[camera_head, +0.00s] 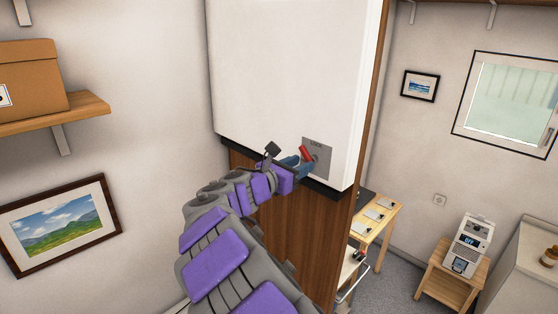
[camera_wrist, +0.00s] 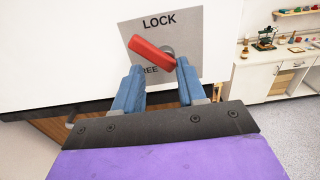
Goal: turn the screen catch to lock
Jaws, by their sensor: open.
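The screen catch is a red lever (camera_wrist: 152,52) on a grey plate (camera_wrist: 189,20) fixed to the white screen (camera_head: 285,65). The plate reads LOCK at the top and, partly hidden, a word ending in "EE" below. The lever lies slantwise, its free end up and left, its other end near a round pivot. In the head view the red lever (camera_head: 306,153) shows at the screen's lower right. My gripper (camera_wrist: 157,72) is open, its blue fingers apart just below the lever, one to each side. Whether a finger touches the lever I cannot tell.
A wooden panel (camera_head: 315,217) stands below the screen's dark lower edge. A shelf (camera_head: 50,115) with a cardboard box (camera_head: 35,80) and a framed landscape print (camera_head: 60,225) are on the left wall. Small tables and a machine (camera_head: 470,243) stand to the right.

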